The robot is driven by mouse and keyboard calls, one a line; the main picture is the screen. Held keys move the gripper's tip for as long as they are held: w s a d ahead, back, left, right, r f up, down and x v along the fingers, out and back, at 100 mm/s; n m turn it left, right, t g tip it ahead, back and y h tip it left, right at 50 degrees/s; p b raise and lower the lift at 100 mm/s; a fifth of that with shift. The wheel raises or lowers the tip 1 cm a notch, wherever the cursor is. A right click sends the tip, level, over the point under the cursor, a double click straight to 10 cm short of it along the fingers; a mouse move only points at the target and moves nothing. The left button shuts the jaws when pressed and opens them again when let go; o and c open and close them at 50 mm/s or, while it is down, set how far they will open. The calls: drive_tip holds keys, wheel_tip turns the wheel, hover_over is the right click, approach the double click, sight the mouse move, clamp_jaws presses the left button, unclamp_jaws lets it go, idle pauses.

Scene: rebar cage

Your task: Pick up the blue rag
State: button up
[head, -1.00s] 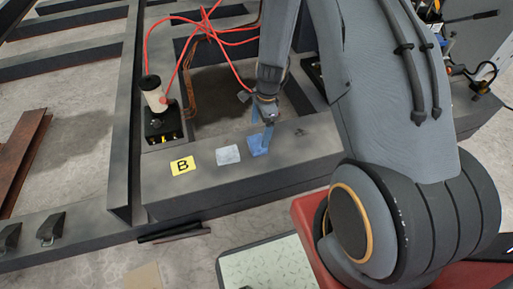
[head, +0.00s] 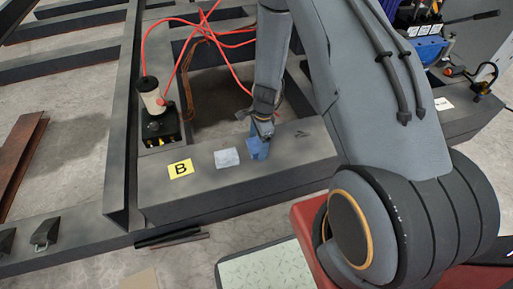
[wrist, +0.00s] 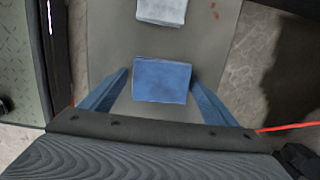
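The blue rag (head: 256,150) is a small folded square on the dark grey beam. It also shows in the wrist view (wrist: 162,80), lying between my two blue fingers. My gripper (head: 262,138) points down at the rag from above. In the wrist view my gripper (wrist: 161,79) is open, with one finger on each side of the rag and a small gap on both sides. In the head view the near finger partly covers the rag.
A light grey folded cloth (head: 227,158) lies beside the rag on the beam (head: 210,194), with a yellow "B" label (head: 180,169) further left. Open gaps lie behind the beam.

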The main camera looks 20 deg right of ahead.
sight(257, 145)
drive_tip(key=c, duration=0.9)
wheel_tip(257, 145, up, 10)
drive_tip(key=shift+p, duration=1.2)
drive_tip(key=shift+c, duration=0.2)
